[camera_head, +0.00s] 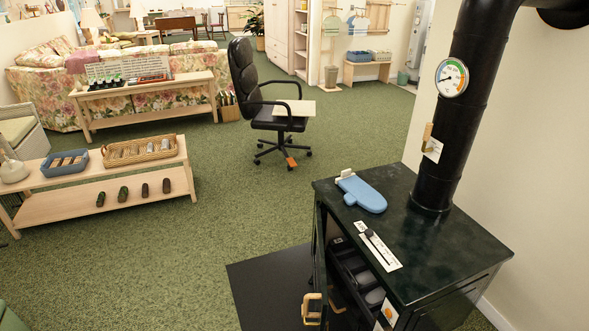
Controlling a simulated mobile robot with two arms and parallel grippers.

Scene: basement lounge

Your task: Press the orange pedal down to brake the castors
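A black office chair (262,95) on castors stands on the green carpet in the middle of the head view. Its star base (283,145) has several castors. A small orange pedal (291,162) sits low at the front of the base, close to the floor; its exact tilt is too small to tell. Neither of my grippers is in view, and nothing touches the chair or pedal.
A dark green stove (440,258) with a black flue pipe (470,100), blue mitt (362,193) and an open front door stands at right. A black floor mat (262,290) lies before it. A low wooden shelf (60,213) stands at left. Open carpet (215,205) lies between.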

